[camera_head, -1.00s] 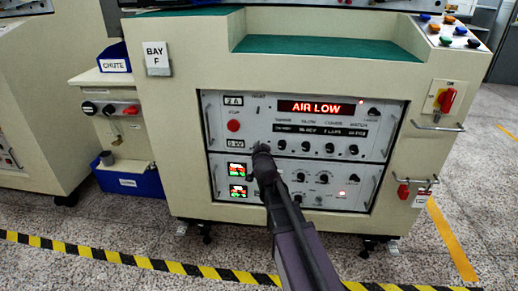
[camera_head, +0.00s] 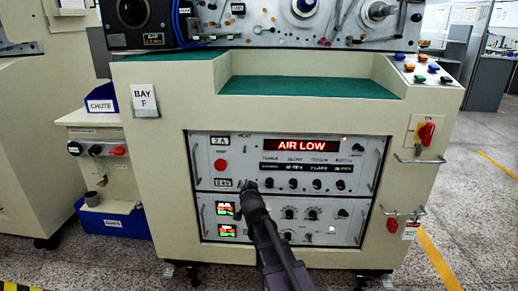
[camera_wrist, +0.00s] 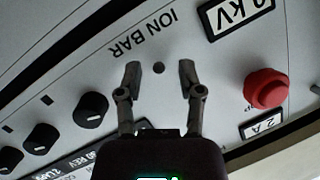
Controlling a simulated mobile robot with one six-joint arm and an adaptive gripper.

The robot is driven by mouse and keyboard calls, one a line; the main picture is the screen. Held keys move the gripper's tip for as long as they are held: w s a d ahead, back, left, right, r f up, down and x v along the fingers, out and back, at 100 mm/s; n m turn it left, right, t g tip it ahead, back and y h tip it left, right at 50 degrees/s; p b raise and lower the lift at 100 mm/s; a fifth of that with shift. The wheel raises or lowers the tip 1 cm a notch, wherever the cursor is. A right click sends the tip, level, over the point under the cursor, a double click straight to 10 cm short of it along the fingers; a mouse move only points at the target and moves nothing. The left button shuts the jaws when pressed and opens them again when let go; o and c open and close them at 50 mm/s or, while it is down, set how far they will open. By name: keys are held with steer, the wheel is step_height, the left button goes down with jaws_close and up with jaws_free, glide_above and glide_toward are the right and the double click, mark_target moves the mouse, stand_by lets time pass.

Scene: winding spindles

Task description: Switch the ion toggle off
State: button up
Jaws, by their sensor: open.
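The ion toggle (camera_wrist: 158,68) shows in the wrist view as a small dark round tip on the grey panel, beside the upside-down label "ION BAR" (camera_wrist: 143,34). My gripper (camera_wrist: 159,76) is open, with one finger on each side of the toggle and gaps between them. Whether the toggle is up or down cannot be told from this angle. In the head view my gripper (camera_head: 248,187) is at the lower left of the upper panel (camera_head: 240,167), below the "AIR LOW" display (camera_head: 299,147), and hides the toggle.
A red button (camera_wrist: 266,88) and a "kV" readout plate (camera_wrist: 237,14) are right of the gripper in the wrist view; black knobs (camera_wrist: 90,109) are at left. In the head view a lower panel (camera_head: 270,232) with green-lit displays lies below. A red switch (camera_head: 426,133) is at right.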

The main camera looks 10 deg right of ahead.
mark_target(246, 177)
steer(key=shift+r+p, duration=0.25)
steer(key=shift+p, duration=0.05)
steer(key=g+p, duration=0.2)
steer(key=p, duration=0.2)
steer(key=r+g+p, duration=0.1)
steer(key=g+p, duration=0.1)
steer(key=p, duration=0.1)
steer(key=shift+w+r+m+g+y+p, duration=0.15)
steer(key=shift+r+m+g+y+p, duration=0.05)
steer(key=shift+m+g+y+p, duration=0.2)
steer(key=g+p, duration=0.1)
steer(key=p, duration=0.1)
steer(key=g+p, duration=0.1)
steer(key=p, duration=0.1)
steer(key=r+g+y+p, duration=0.1)
steer(key=g+p, duration=0.1)
steer(key=shift+w+d+r+m, duration=0.1)
steer(key=shift+w+d+m, duration=0.05)
steer(key=shift+w+m, duration=0.2)
steer(key=shift+p+v, duration=0.55)
steer(key=shift+v, duration=0.2)
steer(key=s+r+n+g+p, duration=0.4)
steer(key=s+r+n+p, duration=0.1)
steer(key=s+r+p, duration=1.5)
steer(key=shift+r+p, duration=0.65)
steer(key=shift+p, duration=1.2)
